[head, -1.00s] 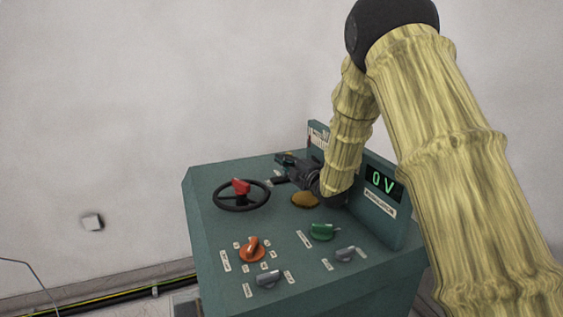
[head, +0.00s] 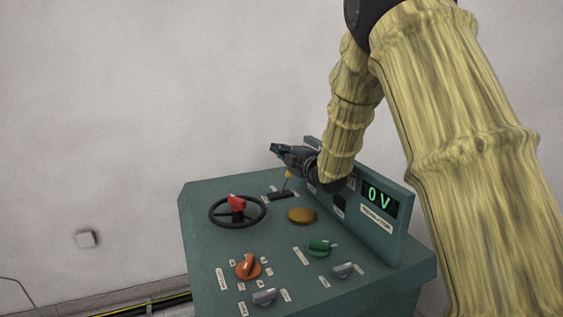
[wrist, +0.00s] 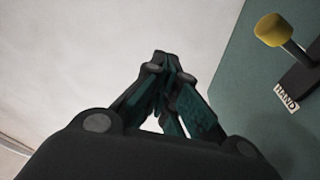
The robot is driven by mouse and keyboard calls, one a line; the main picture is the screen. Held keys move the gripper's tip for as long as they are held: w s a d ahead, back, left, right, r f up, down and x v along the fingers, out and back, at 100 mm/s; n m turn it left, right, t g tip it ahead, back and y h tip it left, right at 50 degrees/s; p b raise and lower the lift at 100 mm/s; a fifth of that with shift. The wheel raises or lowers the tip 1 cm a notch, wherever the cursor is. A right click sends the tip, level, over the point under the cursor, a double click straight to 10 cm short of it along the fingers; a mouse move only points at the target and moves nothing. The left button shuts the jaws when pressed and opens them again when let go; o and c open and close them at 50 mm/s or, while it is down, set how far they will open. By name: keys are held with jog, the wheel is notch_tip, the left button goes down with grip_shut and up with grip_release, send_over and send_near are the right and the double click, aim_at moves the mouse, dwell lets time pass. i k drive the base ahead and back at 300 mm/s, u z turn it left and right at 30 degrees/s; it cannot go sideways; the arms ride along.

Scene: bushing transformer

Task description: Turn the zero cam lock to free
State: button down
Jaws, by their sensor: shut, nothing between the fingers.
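My gripper (head: 277,150) is shut and empty, above the far edge of the teal console (head: 200,253). Its closed fingers also show in the wrist view (wrist: 162,62). A lever with a yellow knob (head: 288,174) stands in a dark slot below and right of the fingers, apart from them. The knob (wrist: 271,29) is at upper right in the wrist view, near a label reading HAND (wrist: 286,99). The small labels are too blurred to tell which control is the zero cam lock.
An amber dome (head: 302,215), an orange knob (head: 247,268), a green knob (head: 318,249) and two grey knobs (head: 264,297) (head: 343,271) stand on the console. A raised panel with a 0 V display (head: 379,199) borders its right side. Free air lies above the left half.

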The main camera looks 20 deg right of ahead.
aim_at(340, 272)
jog(key=k, duration=1.5)
